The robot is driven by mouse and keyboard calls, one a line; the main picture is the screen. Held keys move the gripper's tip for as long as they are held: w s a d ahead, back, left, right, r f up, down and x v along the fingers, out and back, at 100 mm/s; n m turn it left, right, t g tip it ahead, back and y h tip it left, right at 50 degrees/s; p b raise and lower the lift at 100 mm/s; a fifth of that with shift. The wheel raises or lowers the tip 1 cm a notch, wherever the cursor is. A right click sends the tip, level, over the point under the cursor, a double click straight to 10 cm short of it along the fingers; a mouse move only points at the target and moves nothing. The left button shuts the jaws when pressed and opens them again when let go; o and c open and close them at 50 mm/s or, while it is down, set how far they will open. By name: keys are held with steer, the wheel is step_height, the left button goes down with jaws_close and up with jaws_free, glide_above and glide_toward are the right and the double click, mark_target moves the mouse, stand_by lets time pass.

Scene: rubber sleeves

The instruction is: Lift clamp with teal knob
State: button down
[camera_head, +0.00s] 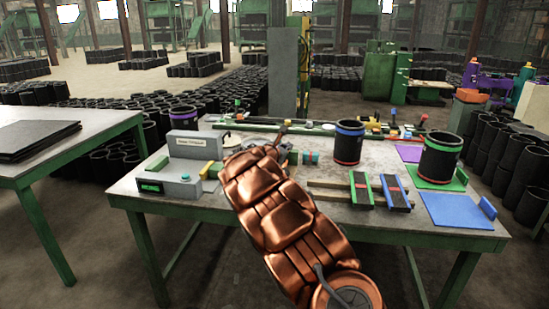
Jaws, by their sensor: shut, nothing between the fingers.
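A small teal cylinder with a dark reddish end (311,157), which looks like the teal knob, lies on the worktable just right of the far end of my copper-coloured arm. A small tan and grey part sits beside it to the left, partly behind the arm. I cannot tell whether it is the clamp's body. My arm reaches from the lower right over the table's front edge to the middle of the table.
The worktable (290,205) holds a grey device (195,146) at left, black sleeves with blue (348,143) and green (441,158) bands, green and blue rail pieces (361,190), and a blue mat (455,210). Small tools line the back. Another table (60,160) stands left.

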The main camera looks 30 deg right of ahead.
steer(key=w+a+f+n+t, duration=0.1)
steer(key=w+f+n, duration=0.1)
steer(key=w+a+f+n+t+y, duration=0.1)
steer(key=w+f, duration=0.2)
steer(key=w+a+f+n+t+y+b, duration=0.1)
steer(key=w+f+n, duration=0.1)
steer(key=w, duration=0.1)
steer(key=shift+w+a+f+n, duration=0.15)
steer(key=shift+f+n, duration=0.15)
steer(key=shift+x, duration=0.85)
steer(key=shift+p+x, duration=1.05)
steer(key=shift+x, duration=1.75)
steer(key=shift+w+d+p, duration=0.35)
steer(key=shift+w+d, duration=0.1)
steer(key=shift+w, duration=0.15)
steer(key=shift+w+d+f, duration=0.1)
steer(key=shift+w+d, duration=0.15)
steer(key=shift+d, duration=0.2)
steer(key=shift+d+p, duration=0.2)
steer(key=shift+p, duration=0.2)
